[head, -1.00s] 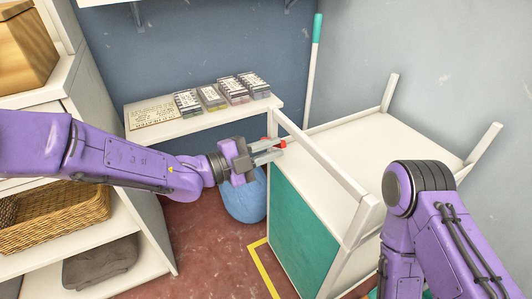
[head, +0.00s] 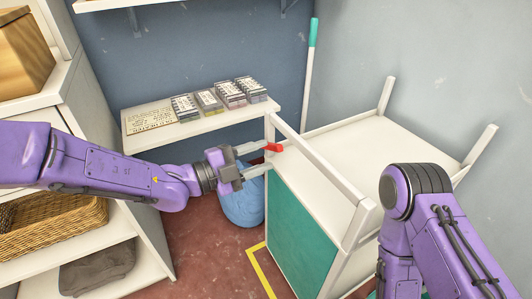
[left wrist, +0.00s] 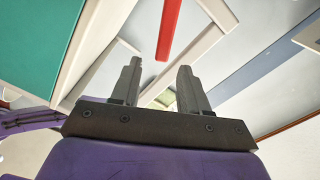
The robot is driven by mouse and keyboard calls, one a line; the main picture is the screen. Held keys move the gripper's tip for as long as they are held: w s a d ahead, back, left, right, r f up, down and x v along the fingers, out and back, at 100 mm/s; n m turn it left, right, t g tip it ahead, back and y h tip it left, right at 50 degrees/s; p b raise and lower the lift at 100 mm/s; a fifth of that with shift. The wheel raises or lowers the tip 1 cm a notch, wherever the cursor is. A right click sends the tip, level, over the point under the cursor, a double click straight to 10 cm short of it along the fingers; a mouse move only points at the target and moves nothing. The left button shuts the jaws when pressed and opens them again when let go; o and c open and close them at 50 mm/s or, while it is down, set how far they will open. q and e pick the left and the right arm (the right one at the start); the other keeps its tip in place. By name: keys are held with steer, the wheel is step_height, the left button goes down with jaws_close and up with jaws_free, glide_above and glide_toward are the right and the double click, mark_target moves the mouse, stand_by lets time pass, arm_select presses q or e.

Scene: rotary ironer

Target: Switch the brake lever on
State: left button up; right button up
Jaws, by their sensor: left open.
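The brake lever is a short red handle (head: 273,147) at the near-left top corner of the white cart in the head view. In the left wrist view the red lever (left wrist: 169,28) is a long bar just beyond the fingertips, roughly in line with the gap between them. My left gripper (head: 266,158) is open at the lever, its fingers spread one above the other in the head view. In the left wrist view the gap between the fingers (left wrist: 160,68) is empty. My right arm is at the right of the head view; its gripper is out of frame.
The white cart (head: 385,145) has raised rails and a green side panel (head: 300,225). Behind it stand a shelf with several small boxes (head: 233,95) and a green-tipped pole (head: 311,75). A blue ball (head: 243,205) lies below my gripper. Left shelving holds a wicker basket (head: 55,225).

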arm_select(q)
steer(key=v, duration=0.8)
steer(key=shift+a+p, duration=0.2)
steer(key=shift+p, duration=0.25)
steer(key=shift+s, duration=0.1)
